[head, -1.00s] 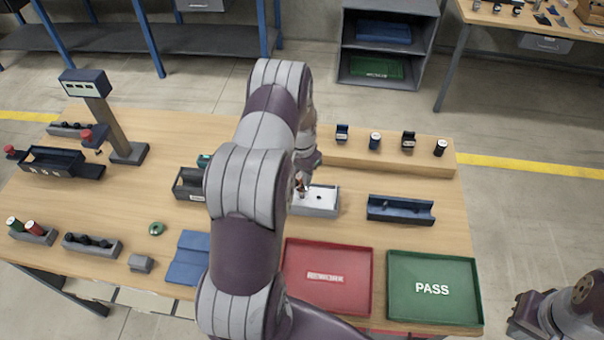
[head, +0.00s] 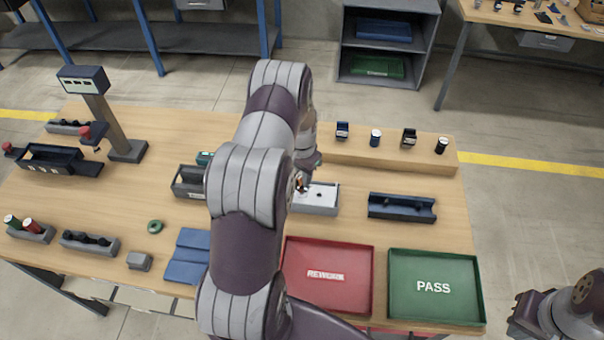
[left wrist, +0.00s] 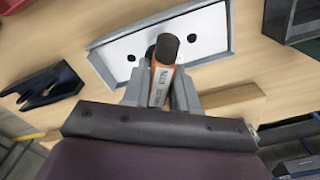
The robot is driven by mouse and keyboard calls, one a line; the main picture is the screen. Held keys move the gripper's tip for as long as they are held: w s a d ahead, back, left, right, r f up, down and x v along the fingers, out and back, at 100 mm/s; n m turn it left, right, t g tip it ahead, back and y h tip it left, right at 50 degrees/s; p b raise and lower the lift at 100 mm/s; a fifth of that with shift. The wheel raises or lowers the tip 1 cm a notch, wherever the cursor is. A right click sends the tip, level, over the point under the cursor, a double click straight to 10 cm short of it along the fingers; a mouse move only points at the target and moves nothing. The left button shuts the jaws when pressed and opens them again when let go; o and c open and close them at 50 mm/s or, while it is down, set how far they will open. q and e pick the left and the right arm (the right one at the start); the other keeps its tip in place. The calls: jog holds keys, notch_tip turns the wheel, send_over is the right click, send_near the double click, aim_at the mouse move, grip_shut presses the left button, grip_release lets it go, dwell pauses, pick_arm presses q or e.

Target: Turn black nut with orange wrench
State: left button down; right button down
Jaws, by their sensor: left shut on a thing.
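The orange wrench (left wrist: 160,82), with a black end and a printed label, is between the two fingers of my left gripper (left wrist: 158,98) in the left wrist view. The gripper is shut on it. In the head view my left gripper (head: 304,182) is over the grey fixture with a white top (head: 318,199); my arm covers part of it. A dark rounded piece (left wrist: 149,53) shows beside the wrench's black end, over the white top; I cannot tell if it is the black nut. At the lower right of the head view is the dark end of my right arm (head: 524,314); its fingers cannot be made out.
A red REWORK tray (head: 300,285) and a green PASS tray (head: 408,310) lie at the front. A blue-grey holder (head: 402,207) stands right of the fixture. A wooden ledge (head: 380,157) with several small parts is behind. Bare tabletop lies between.

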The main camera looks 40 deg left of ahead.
pick_arm(q)
jog(key=shift+f, duration=0.25)
dwell(0.3)
jog(key=shift+m, duration=1.2)
jog(key=shift+n+b, duration=0.3)
jog(key=shift+n, duration=0.4)
